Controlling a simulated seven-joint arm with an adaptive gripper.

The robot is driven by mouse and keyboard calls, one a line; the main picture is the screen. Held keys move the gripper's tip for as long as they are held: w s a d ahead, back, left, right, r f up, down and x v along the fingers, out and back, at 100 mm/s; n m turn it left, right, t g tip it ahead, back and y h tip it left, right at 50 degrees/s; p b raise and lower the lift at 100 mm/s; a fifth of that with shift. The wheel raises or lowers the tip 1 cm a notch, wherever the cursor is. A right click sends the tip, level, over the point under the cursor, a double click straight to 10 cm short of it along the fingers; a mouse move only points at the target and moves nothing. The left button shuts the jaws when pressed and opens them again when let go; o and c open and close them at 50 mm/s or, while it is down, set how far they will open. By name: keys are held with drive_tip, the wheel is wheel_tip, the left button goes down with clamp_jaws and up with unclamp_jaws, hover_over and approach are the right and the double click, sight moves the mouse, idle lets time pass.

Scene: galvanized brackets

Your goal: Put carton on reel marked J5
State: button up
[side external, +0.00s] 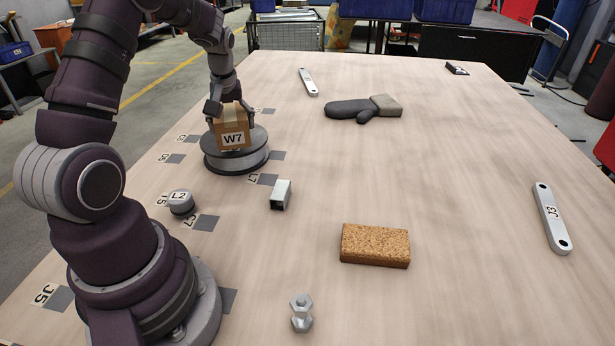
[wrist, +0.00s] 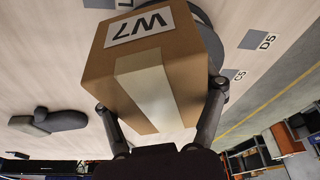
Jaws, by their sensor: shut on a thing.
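The carton (side external: 234,132) is a small brown box with tape and a white W7 label. My gripper (side external: 231,112) is shut on it, with one finger on each side, and the carton fills much of the wrist view (wrist: 150,70). A round grey reel (side external: 238,163) lies flat on the table directly under the carton. The carton's bottom is at or just above the reel's top; I cannot tell if they touch. No J5 marking shows on the reel. Part of the reel shows behind the carton in the wrist view (wrist: 203,18).
A J5 label (side external: 43,294) lies on the table beside a dark square at front left. A small L2 cylinder (side external: 181,204), a metal tube (side external: 281,195), a cork block (side external: 375,246) and a bolt (side external: 302,313) stand nearer. A glove (side external: 352,109) lies behind.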

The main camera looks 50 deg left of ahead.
sight(231, 113)
drive_tip(key=shift+w+a+f, duration=0.2)
drive_tip(key=shift+f, duration=0.1)
drive_tip(key=shift+o, duration=0.6)
wheel_tip(231, 113, down, 3)
drive_tip(key=shift+f, duration=0.1)
drive_tip(key=o, duration=1.1)
drive_tip(key=v, duration=1.2)
drive_tip(key=s+d+r+m+t+h, duration=0.1)
drive_tip(key=s+d+m, duration=0.1)
drive_tip(key=d+m, duration=0.2)
drive_tip(key=s+d+r+m+t+h, duration=0.1)
drive_tip(key=d+m, duration=0.4)
drive_tip(key=d, duration=0.5)
drive_tip(key=s+d+r+m+t+h, duration=0.1)
drive_tip(key=s+d+m+t, duration=0.1)
drive_tip(key=s+d+m, duration=0.2)
drive_tip(key=shift+s+d+r, duration=0.15)
drive_tip(key=shift+d, duration=1.55)
